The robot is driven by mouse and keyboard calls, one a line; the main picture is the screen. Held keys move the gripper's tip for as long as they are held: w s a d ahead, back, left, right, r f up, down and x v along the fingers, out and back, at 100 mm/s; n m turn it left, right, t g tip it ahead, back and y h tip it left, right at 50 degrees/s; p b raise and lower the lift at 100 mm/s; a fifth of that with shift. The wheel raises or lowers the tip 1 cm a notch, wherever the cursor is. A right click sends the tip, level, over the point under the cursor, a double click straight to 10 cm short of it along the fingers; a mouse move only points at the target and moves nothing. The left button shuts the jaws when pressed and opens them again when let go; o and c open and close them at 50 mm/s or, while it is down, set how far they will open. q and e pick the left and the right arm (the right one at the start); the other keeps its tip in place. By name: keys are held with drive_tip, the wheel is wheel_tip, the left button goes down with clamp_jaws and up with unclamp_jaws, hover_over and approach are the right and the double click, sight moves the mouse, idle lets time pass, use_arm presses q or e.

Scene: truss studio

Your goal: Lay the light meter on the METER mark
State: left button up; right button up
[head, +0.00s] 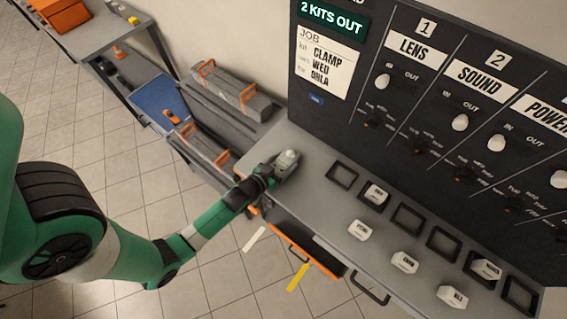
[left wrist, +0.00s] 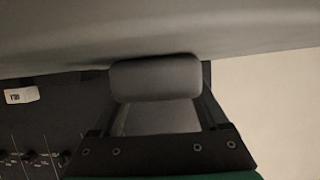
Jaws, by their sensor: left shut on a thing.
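My left gripper (head: 279,167) reaches over the left end of the grey counter. It is shut on a small grey thing with a pale rounded top (head: 289,157), which looks like the light meter. In the left wrist view, a grey rounded block (left wrist: 155,78) sits between the fingers of my left gripper (left wrist: 156,108), close against a grey surface. I cannot tell whether it touches the counter. I cannot make out a METER mark in either view. My right gripper is not in view.
The grey counter (head: 318,219) carries several dark square frames (head: 342,175) and white labelled blocks (head: 404,262). A dark panel (head: 400,90) with switches rises behind it. An orange-edged drawer (head: 305,250) stands open below the front edge. Grey cases (head: 232,92) lie beyond the counter's left end.

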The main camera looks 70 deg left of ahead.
use_arm(q)
drive_tip(key=o, duration=1.4)
drive_tip(key=shift+s+r, duration=0.1)
drive_tip(key=shift+r, duration=0.1)
drive_tip(key=v, duration=1.1)
drive_tip(key=shift+s+d, duration=0.25)
drive_tip(key=shift+d, duration=0.1)
